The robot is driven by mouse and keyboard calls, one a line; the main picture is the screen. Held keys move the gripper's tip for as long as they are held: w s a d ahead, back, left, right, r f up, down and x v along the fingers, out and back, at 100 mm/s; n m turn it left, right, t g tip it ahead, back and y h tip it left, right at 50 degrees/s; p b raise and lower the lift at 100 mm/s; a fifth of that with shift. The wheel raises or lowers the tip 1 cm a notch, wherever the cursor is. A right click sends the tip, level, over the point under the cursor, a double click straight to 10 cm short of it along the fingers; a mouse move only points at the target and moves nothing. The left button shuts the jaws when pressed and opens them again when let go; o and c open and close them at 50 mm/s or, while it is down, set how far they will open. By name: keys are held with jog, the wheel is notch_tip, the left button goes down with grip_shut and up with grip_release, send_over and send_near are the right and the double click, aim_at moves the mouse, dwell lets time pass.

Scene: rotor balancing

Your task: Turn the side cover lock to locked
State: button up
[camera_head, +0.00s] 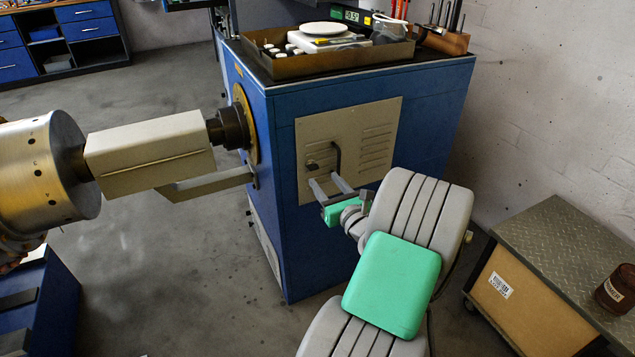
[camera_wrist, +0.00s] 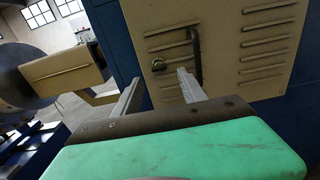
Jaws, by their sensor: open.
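The side cover (camera_head: 375,118) is a beige louvred panel on the front of the blue machine cabinet. Its lock (camera_head: 312,165) is a small dark knob at the cover's left, beside a dark curved handle (camera_head: 337,158). In the wrist view the lock (camera_wrist: 158,65) shows just beyond the fingertips, between them, with the handle (camera_wrist: 196,55) to its right. My gripper (camera_head: 322,180) is open and empty, its two grey fingers pointing at the cover just below the lock. In the wrist view the gripper (camera_wrist: 158,78) seems short of the cover. The lock's exact angle is too small to tell.
A beige box-shaped arm (camera_head: 150,152) and a large metal rotor (camera_head: 45,170) stand to the left. A brown tray (camera_head: 325,65) with a scale sits on the cabinet top. A cart (camera_head: 540,290) with a jar (camera_head: 616,290) stands at right.

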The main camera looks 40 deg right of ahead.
aim_at(313, 167)
jog(key=x, duration=0.5)
jog(key=shift+w+b, duration=0.2)
jog(key=shift+b, duration=0.1)
grip_shut()
